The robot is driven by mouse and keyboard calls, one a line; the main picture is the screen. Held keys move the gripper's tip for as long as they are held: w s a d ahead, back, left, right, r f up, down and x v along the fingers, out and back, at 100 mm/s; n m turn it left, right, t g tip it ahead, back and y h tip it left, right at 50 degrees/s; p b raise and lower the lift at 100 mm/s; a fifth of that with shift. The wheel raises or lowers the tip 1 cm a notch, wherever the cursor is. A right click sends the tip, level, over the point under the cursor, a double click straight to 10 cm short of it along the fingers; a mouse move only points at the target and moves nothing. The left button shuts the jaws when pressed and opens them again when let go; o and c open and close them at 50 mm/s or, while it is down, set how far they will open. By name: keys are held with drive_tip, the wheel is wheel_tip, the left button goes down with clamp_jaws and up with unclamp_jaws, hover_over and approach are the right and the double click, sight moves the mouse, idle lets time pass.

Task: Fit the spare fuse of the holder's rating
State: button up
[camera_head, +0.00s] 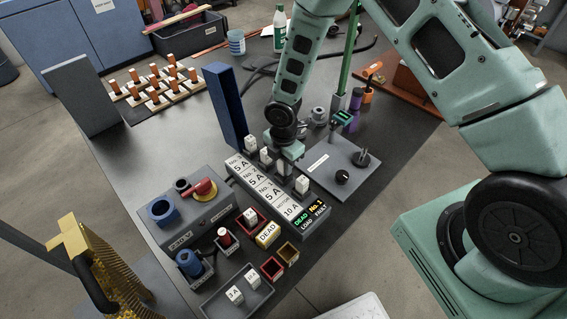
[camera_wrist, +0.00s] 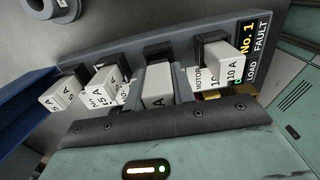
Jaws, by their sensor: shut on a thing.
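The fuse block (camera_head: 265,197) carries labels No. 3, No. 2 and No. 1 at 5 A and Motor at 10 A. Its display (camera_head: 311,217) reads DEAD No. 1, LOAD FAULT. My gripper (camera_head: 284,163) is over the No. 1 place. It is shut on a white fuse (camera_wrist: 158,88), whose rating shows only in part, in line with a dark holder (camera_wrist: 158,51). I cannot tell how deep the fuse sits. White 5 A fuses (camera_wrist: 62,95) stand to its left and the 10 A motor fuse (camera_wrist: 228,66) to its right. A grey tray (camera_head: 214,309) holds loose white fuses (camera_head: 235,294).
A tall blue panel (camera_head: 226,105) rises behind the block. A grey knob panel (camera_head: 335,170) lies right of it.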

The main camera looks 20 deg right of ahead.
drive_tip(key=shift+f, duration=0.25)
idle(0.4)
drive_tip(key=shift+f+b, duration=0.6)
drive_tip(key=shift+f, duration=0.1)
drive_tip(key=shift+r, duration=0.2)
drive_tip(key=shift+r+p, duration=0.8)
drive_tip(key=shift+p, duration=0.05)
idle(0.4)
drive_tip(key=shift+f, duration=0.45)
drive_tip(key=shift+f+b, duration=0.6)
drive_tip(key=shift+b, duration=0.05)
drive_tip(key=shift+r, duration=0.1)
